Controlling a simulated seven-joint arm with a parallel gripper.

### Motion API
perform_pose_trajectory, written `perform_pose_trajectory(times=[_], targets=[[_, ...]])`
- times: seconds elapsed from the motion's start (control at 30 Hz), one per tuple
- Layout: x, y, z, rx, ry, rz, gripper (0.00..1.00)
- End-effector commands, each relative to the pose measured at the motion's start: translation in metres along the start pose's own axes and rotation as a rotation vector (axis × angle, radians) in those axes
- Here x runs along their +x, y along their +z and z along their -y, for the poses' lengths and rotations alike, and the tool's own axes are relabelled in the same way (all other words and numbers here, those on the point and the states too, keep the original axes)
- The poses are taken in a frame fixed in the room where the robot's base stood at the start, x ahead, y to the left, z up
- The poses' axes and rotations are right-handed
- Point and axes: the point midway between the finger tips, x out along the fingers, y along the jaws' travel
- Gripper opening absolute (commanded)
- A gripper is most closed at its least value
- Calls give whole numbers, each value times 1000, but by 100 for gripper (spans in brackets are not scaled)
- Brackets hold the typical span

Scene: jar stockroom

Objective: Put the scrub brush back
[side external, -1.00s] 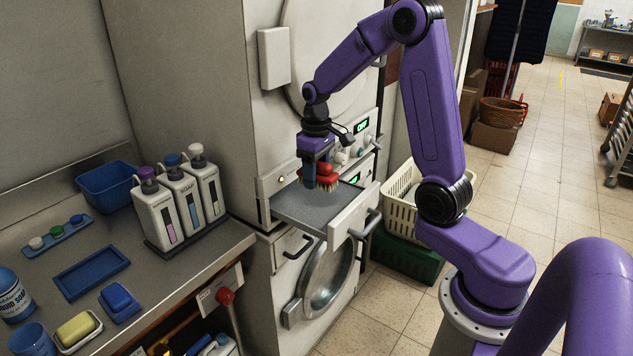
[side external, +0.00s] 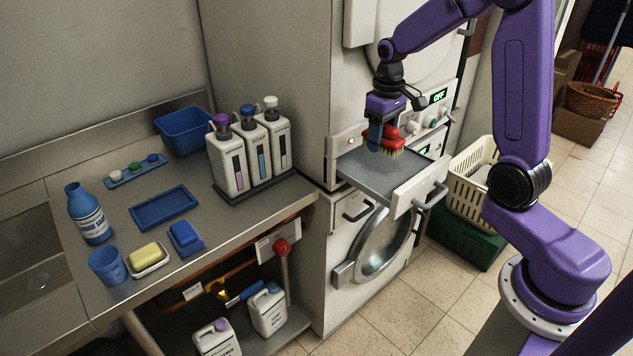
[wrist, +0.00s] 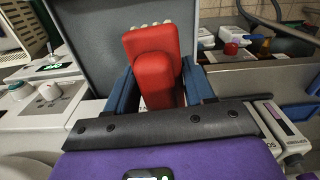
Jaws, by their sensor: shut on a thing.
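The scrub brush has a red handle (side external: 389,133) and pale bristles pointing down. My gripper (side external: 375,139) is shut on its red handle and holds it over the open grey drawer (side external: 368,178) of the white machine. Whether the bristles touch the drawer floor, I cannot tell. In the wrist view the red handle (wrist: 153,68) sits between my two blue fingers, with the grey drawer (wrist: 92,38) behind it.
The steel counter at left holds soap dispensers (side external: 250,155), an empty blue tray (side external: 163,207), a blue bin (side external: 185,132), a blue bottle (side external: 88,215), a cup (side external: 107,266) and a yellow soap (side external: 144,254). A cream basket (side external: 470,180) stands right of the drawer.

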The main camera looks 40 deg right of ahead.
Motion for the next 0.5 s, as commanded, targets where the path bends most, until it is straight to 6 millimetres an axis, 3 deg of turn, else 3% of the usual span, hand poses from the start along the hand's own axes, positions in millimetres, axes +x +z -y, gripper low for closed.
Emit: perform_pose_trajectory(times=[0.3, 0.5], targets=[[0, -18, 108, 40, 0, 0, 20], [0, -18, 147, 66, 0, 0, 20]])
